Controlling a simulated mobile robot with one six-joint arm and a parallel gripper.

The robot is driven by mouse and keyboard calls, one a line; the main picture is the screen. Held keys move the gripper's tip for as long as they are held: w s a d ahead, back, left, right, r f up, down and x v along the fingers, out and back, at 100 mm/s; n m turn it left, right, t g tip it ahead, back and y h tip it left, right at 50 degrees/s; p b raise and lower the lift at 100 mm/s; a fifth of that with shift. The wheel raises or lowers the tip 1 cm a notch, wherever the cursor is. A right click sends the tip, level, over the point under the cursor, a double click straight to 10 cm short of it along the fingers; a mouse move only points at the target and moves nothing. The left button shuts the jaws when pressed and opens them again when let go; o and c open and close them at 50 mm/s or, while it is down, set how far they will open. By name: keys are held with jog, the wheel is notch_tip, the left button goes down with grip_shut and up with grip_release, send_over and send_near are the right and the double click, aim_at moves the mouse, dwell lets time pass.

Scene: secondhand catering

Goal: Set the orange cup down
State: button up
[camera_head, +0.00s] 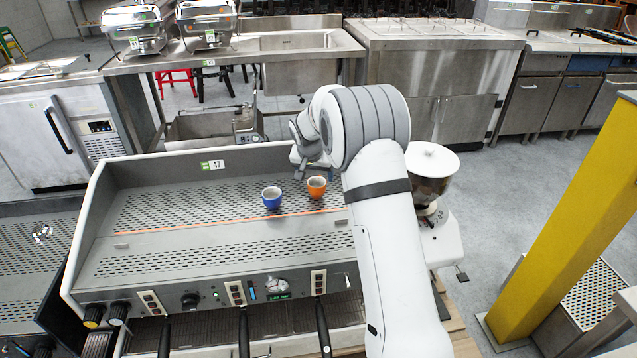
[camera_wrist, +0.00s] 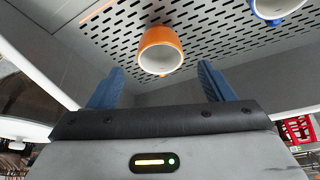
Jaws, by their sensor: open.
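The orange cup (camera_head: 317,187) stands upright on the perforated top of the espresso machine (camera_head: 150,215), to the right of a blue cup (camera_head: 272,198). In the wrist view the orange cup (camera_wrist: 160,50) is ahead of my gripper (camera_wrist: 160,85), between the lines of its two blue fingers and apart from them. The gripper is open and empty. In the head view my arm hides most of the gripper, which is just behind the orange cup. The blue cup (camera_wrist: 275,8) is cut off at the top right of the wrist view.
A coffee grinder (camera_head: 432,175) stands right of the machine, close to my arm. A yellow post (camera_head: 565,225) rises at the right. The machine's top is bare left of the blue cup. Steel counters and a sink (camera_head: 295,42) are behind.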

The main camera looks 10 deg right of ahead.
jog(key=s+d+r+n, duration=0.1)
jog(key=s+r, duration=0.6)
jog(key=s, duration=0.3)
jog(key=s+r+n, duration=0.1)
jog(key=s+r, duration=0.5)
jog(key=s, duration=0.4)
jog(key=s+d+f+n+g+y, duration=0.1)
jog(key=s+n, duration=0.1)
jog(key=s, duration=2.1)
jog(key=shift+s+f+n+g+y, duration=0.15)
jog(key=shift+f+n+g+y, duration=0.15)
jog(key=shift+g+y, duration=0.1)
jog(key=shift+d, duration=0.1)
jog(key=p+v, duration=0.2)
jog(key=v, duration=0.1)
jog(key=shift+w+r+p, duration=0.15)
jog(key=shift+w+p, duration=0.05)
jog(key=shift+p, duration=0.15)
